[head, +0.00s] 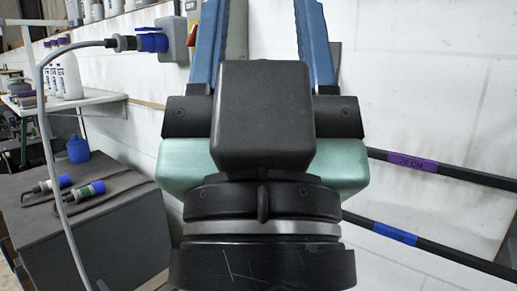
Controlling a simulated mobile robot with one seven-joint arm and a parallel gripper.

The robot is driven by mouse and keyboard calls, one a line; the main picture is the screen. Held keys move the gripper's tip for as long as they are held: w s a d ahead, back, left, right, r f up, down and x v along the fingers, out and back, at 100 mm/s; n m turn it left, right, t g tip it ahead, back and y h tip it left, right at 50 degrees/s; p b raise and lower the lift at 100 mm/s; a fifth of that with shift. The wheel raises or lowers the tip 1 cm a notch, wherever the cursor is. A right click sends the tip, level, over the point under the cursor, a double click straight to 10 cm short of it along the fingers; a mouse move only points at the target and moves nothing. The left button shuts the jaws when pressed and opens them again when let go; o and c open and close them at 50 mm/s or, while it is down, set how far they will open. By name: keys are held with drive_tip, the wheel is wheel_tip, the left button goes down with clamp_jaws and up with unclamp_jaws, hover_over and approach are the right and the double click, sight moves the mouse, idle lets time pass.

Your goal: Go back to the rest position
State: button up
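My gripper (262,12) fills the middle of the head view and points up and away from me. Its two blue fingers stand wide apart, with no object visible between their visible parts. The fingertips are cut off by the top edge. The dark wrist and pale green gripper body hide much of the wall behind.
At left, a blue plug (152,42) with a grey cable sits at a grey wall socket (178,32). A shelf (88,99) holds white bottles (68,76). A grey cabinet (120,240) carries cable connectors. Black bars (440,168) with purple and blue bands extend right.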

wheel_tip(320, 180, up, 16)
drive_tip(key=p, duration=1.3)
drive_tip(key=shift+a+f+p, duration=0.15)
drive_tip(key=shift+a+p, duration=0.05)
drive_tip(key=shift+p, duration=0.1)
